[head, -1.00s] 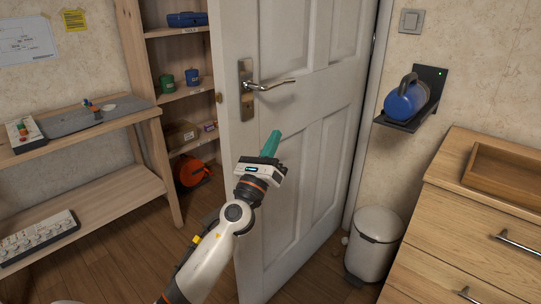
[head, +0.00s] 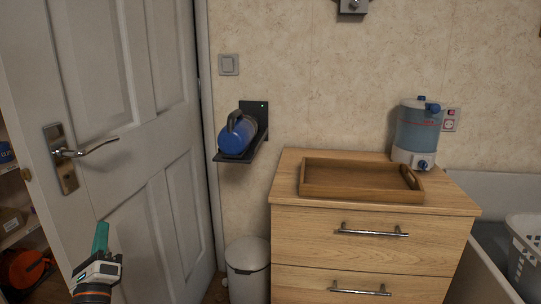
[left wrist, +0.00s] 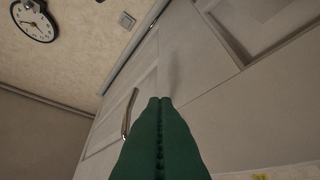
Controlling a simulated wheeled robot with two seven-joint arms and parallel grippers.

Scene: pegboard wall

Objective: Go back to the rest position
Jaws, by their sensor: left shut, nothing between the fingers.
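My left gripper (head: 101,238) is at the lower left of the head view, in front of the white door (head: 131,120). Its green fingers are shut together and hold nothing. They also show closed in the left wrist view (left wrist: 160,101), pointing toward the door with the metal door handle (left wrist: 129,113) to their left. In the head view the door handle (head: 88,148) is above the gripper and apart from it. The door stands ajar, with shelves visible past its left edge. My right gripper does not show in any view.
A wooden chest of drawers (head: 370,245) carries a wooden tray (head: 350,196) and a blue water dispenser (head: 418,135). A blue container (head: 236,137) sits on a black wall bracket. A white bin (head: 247,268) stands between door and drawers. A laundry basket (head: 524,258) is at right.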

